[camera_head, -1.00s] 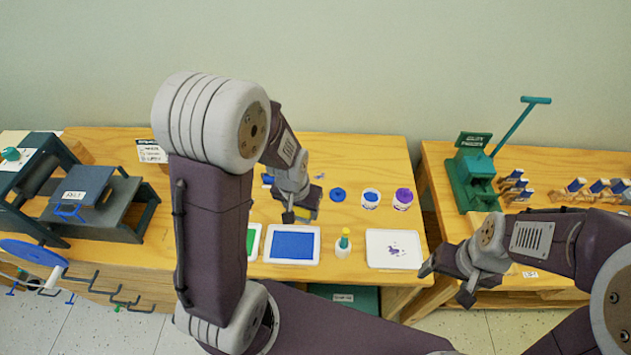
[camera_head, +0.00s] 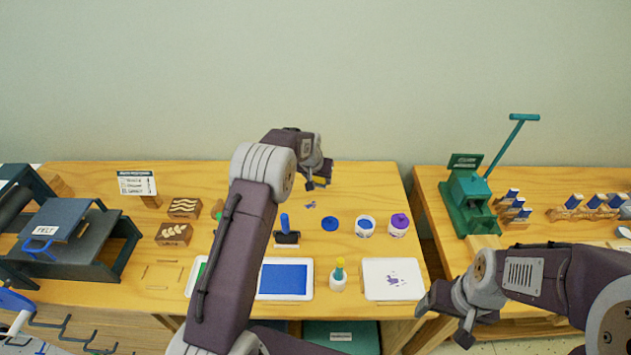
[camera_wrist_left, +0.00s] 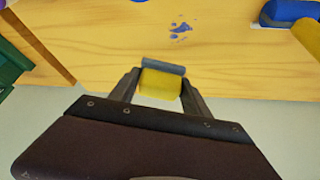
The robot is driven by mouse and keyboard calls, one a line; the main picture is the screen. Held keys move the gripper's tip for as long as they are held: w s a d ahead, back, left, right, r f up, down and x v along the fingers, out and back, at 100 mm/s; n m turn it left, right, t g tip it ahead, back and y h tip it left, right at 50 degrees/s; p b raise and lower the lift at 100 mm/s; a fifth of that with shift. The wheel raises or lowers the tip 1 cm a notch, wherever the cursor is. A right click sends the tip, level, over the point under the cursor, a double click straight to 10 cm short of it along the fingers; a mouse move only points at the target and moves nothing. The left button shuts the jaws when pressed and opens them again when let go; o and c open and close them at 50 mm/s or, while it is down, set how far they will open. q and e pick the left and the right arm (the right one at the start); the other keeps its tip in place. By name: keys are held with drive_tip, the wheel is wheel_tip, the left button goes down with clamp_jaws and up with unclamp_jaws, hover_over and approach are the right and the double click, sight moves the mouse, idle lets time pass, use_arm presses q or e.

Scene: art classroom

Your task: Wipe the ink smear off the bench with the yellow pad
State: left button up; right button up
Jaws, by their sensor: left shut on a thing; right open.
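The ink smear (camera_head: 311,205) is a few small blue-purple blots on the wooden bench (camera_head: 360,182), toward its back. The wrist view shows the smear (camera_wrist_left: 180,30) just beyond the fingers. My left gripper (camera_head: 318,180) is above the back part of the bench, behind the smear. It is shut on the yellow pad (camera_wrist_left: 160,84), which has a grey strip along one side. The pad appears apart from the smear; I cannot tell its height. My right gripper (camera_head: 440,315) is open and empty off the bench's front right.
A blue lid (camera_head: 330,223), two ink jars (camera_head: 365,227), a roller (camera_head: 286,232), a blue ink tray (camera_head: 285,294), a small bottle (camera_head: 338,275) and a purple-marked white tray (camera_head: 410,290) stand in front. A green press (camera_head: 468,200) is on the right bench. The bench's back right is clear.

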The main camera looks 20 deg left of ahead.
use_arm(q)
drive_tip(key=f, duration=0.2)
drive_tip(key=shift+s+a+f+t, duration=0.1)
drive_tip(key=shift+s+f+t, duration=0.2)
drive_tip(key=shift+s+f, duration=0.1)
drive_tip(key=shift+r, duration=0.15)
drive_tip(key=b, duration=0.5)
hover_over(309, 202)
drive_tip(key=s+d, duration=0.1)
drive_tip(key=d, duration=0.2)
drive_tip(key=shift+d+f, duration=0.1)
drive_tip(key=shift+f, duration=2.95)
drive_tip(key=shift+f+b, duration=0.6)
drive_tip(key=shift+f, duration=0.35)
drive_tip(key=shift+s+a+f+b, duration=0.1)
drive_tip(key=shift+s+a+b, duration=0.1)
drive_tip(key=shift+a+b, duration=0.4)
drive_tip(key=shift+s+a+b, duration=0.2)
drive_tip(key=shift+a+b, duration=0.05)
drive_tip(key=shift+a, duration=0.55)
drive_tip(key=shift+s+a+r, duration=0.1)
drive_tip(key=shift+a+r, duration=0.1)
drive_tip(key=shift+a, duration=0.05)
